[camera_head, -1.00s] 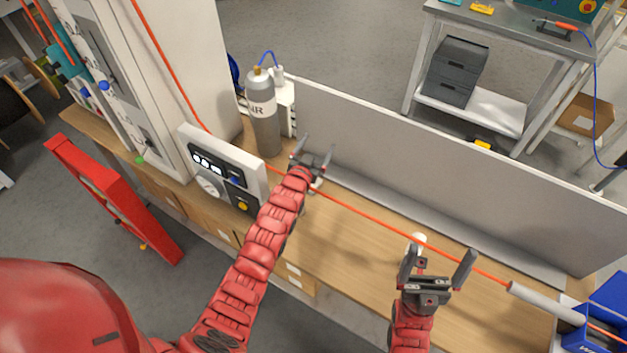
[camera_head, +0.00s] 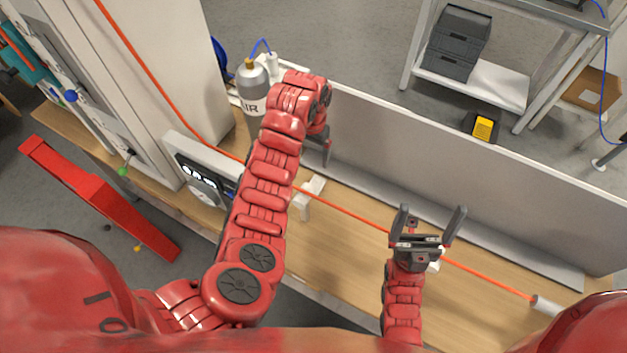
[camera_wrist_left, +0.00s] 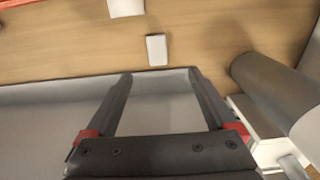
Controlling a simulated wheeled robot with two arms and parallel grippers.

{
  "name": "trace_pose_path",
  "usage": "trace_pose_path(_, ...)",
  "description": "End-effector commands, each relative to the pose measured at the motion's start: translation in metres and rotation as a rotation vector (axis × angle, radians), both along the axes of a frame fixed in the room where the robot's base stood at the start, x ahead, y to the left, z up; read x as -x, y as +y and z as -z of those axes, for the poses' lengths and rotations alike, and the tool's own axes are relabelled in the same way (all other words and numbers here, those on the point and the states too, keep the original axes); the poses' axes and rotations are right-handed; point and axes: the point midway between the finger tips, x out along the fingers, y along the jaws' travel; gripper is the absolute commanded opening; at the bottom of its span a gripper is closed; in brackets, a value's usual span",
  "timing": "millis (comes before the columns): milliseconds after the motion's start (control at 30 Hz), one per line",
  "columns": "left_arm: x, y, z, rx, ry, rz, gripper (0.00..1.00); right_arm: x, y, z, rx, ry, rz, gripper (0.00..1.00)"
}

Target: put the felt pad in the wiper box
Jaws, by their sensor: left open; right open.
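A small white block, which looks like the felt pad, lies on the wooden bench in the left wrist view (camera_wrist_left: 156,49), just beyond my fingertips. A pale block beside the orange cable (camera_wrist_left: 125,7), perhaps the wiper box, is cut by the top edge. In the head view two white pieces (camera_head: 304,204) sit close together by the cable; I cannot clearly tell pad from box there. My left gripper (camera_wrist_left: 158,76) is open and empty, pointing toward the pad; in the head view my wrist partly hides it. My right gripper (camera_head: 432,210) is open and empty over the bench's right part.
A grey upright panel (camera_head: 450,160) runs along the bench's back edge. The orange cable (camera_head: 350,213) crosses the bench. Bench surface (camera_head: 335,250) between the arms is clear.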

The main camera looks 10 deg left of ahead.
Motion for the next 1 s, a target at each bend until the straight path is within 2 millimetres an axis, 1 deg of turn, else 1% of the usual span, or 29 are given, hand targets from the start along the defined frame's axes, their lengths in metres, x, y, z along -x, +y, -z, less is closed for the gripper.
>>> trace_pose_path(33, 0.0, 0.001, 0.014, 0.003, 0.0, -0.002, 0.9, 0.0, 0.0, 0.01, 0.0, 0.0, 0.0, 0.98)
trace_pose_path(167, 0.0, 0.001, 0.043, 0.004, -0.001, -0.004, 0.9, 0.0, 0.0, 0.028, 0.0, 0.0, 0.0, 0.98)
trace_pose_path(200, -0.001, 0.001, 0.054, 0.003, -0.001, -0.004, 0.9, 0.0, 0.0, 0.036, 0.0, 0.0, 0.0, 0.98)
trace_pose_path(267, -0.001, 0.001, 0.066, 0.003, -0.002, -0.004, 0.9, 0.0, 0.0, 0.046, 0.0, 0.0, 0.0, 0.98)
trace_pose_path(300, -0.001, 0.0, 0.077, 0.004, -0.003, -0.003, 0.9, 0.0, 0.0, 0.054, 0.0, 0.0, 0.0, 0.98)
trace_pose_path(400, -0.001, 0.0, 0.093, 0.003, -0.004, -0.002, 0.9, 0.0, 0.0, 0.067, 0.0, 0.0, 0.0, 0.98)
trace_pose_path(500, -0.001, 0.001, 0.101, 0.001, -0.005, -0.004, 0.9, 0.0, 0.0, 0.074, 0.0, 0.0, 0.0, 0.98)
trace_pose_path(667, -0.001, -0.001, 0.106, 0.002, -0.005, -0.002, 0.9, 0.0, 0.0, 0.076, 0.0, 0.0, 0.0, 0.98)
trace_pose_path(767, 0.001, -0.003, 0.118, 0.001, -0.002, -0.002, 0.9, 0.0, 0.0, 0.075, 0.0, 0.0, 0.0, 0.98)
trace_pose_path(867, 0.003, -0.006, 0.125, -0.001, 0.0, -0.002, 0.9, 0.0, 0.0, 0.058, 0.0, -0.001, 0.0, 0.98)
trace_pose_path(933, 0.004, -0.006, 0.136, -0.001, 0.003, -0.002, 0.9, 0.0, 0.0, 0.056, 0.0, -0.001, 0.0, 0.98)
trace_pose_path(1000, 0.002, -0.007, 0.143, 0.001, -0.003, -0.001, 0.9, 0.0, 0.0, 0.053, 0.0, 0.0, 0.0, 0.98)
